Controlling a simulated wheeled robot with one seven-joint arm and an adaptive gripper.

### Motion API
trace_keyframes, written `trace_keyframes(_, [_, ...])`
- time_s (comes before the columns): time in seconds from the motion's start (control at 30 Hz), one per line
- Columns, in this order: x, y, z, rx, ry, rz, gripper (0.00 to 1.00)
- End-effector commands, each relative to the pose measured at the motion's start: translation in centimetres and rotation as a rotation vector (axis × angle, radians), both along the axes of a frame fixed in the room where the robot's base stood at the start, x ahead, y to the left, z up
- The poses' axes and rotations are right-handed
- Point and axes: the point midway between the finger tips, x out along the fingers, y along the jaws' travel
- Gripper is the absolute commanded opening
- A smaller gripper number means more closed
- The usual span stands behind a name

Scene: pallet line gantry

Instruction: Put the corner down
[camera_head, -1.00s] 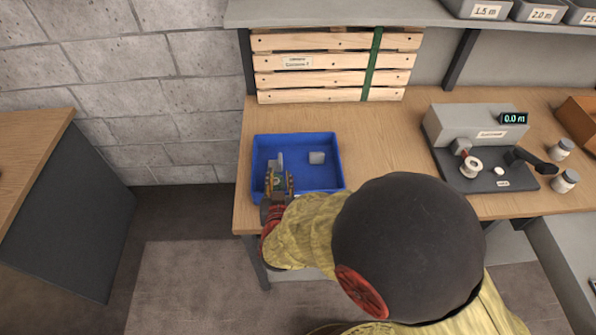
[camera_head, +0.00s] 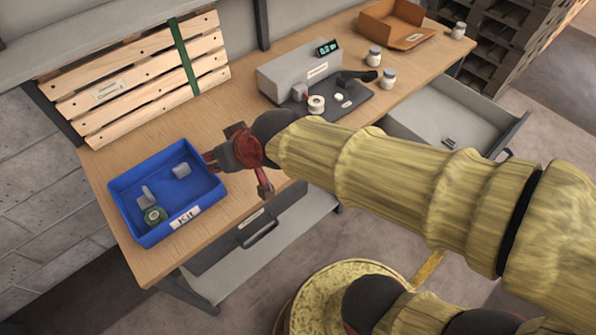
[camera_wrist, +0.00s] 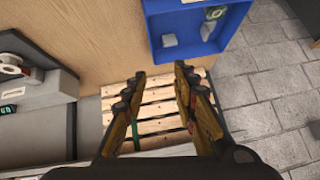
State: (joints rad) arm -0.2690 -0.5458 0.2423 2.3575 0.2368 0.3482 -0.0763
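The blue kit tray (camera_head: 143,237) stands on the left end of the bench. Two small light-grey corner pieces lie in it, one on the left (camera_head: 147,195) and one on the right (camera_head: 181,171). They also show in the wrist view, one at its left (camera_wrist: 169,40) and one at its right (camera_wrist: 207,30). A green roll (camera_head: 155,215) lies in the tray's near corner. My gripper (camera_head: 209,160) is beside the tray's right side, above the bench. In the wrist view my gripper (camera_wrist: 159,76) has its fingers apart with nothing between them.
A strapped stack of wooden slats (camera_head: 140,85) leans at the back. A grey measuring device (camera_head: 300,75) with a spool stands to the right, with jars (camera_head: 388,78) and an orange-brown bin (camera_head: 397,25) beyond. Open drawers (camera_head: 450,118) jut out below the bench.

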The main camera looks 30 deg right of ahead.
Motion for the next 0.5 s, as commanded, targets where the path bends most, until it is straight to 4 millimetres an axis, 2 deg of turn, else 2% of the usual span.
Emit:
trace_keyframes(0.03, [-2.1,-3.0,1.1,-0.028,0.027,-0.032,0.28])
trace_keyframes(0.1, [-5.1,-6.3,1.6,-0.073,0.081,-0.070,0.28])
trace_keyframes(0.2, [-9.1,-9.9,2.0,-0.125,0.146,-0.127,0.28])
trace_keyframes(0.33, [-12.5,-12.6,2.1,-0.170,0.205,-0.179,0.28])
trace_keyframes(0.5, [-13.8,-13.5,2.0,-0.186,0.230,-0.197,0.28])
